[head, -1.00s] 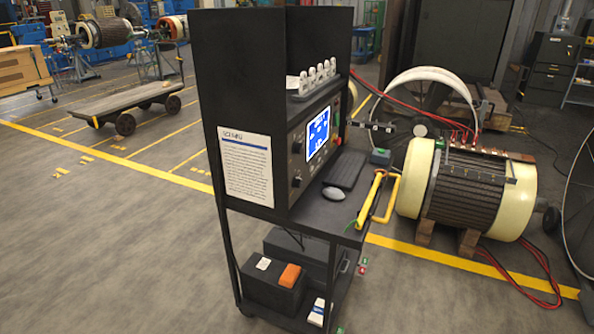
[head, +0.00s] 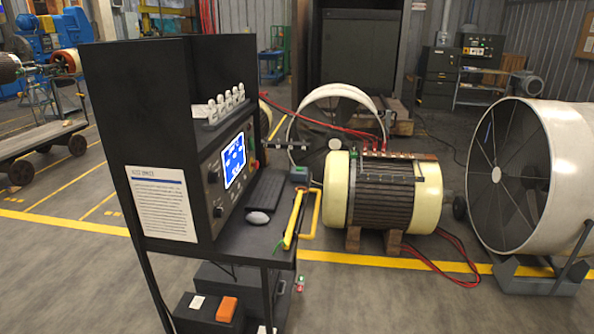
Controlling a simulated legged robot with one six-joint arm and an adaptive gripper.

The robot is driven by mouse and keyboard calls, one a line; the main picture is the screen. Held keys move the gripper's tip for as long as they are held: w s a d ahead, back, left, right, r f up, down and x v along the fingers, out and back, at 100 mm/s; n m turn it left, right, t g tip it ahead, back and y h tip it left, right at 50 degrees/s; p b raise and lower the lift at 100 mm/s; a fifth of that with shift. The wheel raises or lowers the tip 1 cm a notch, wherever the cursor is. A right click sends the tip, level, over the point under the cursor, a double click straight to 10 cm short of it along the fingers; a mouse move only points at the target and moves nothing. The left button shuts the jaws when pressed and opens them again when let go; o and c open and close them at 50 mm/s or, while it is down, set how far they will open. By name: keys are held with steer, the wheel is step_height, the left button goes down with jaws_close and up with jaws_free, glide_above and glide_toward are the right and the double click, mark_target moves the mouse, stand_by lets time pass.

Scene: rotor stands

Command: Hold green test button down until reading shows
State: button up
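A dark test cart (head: 160,110) with a tilted console stands left of centre. Its lit blue screen (head: 235,160) shows white marks too small to read. A small box with a green top (head: 299,173) sits at the far right end of the cart's shelf; I cannot tell whether this is the green test button. A small red control (head: 254,165) shows at the console's right edge. My gripper is not in view, and nothing is seen touching the cart's controls.
A keyboard (head: 267,190), a mouse (head: 258,217) and a yellow handle (head: 293,220) are on the shelf. A wound rotor (head: 385,195) stands on wooden blocks to the right, with red cables. A large white drum (head: 540,165) stands farther right. Grey floor is open at lower left.

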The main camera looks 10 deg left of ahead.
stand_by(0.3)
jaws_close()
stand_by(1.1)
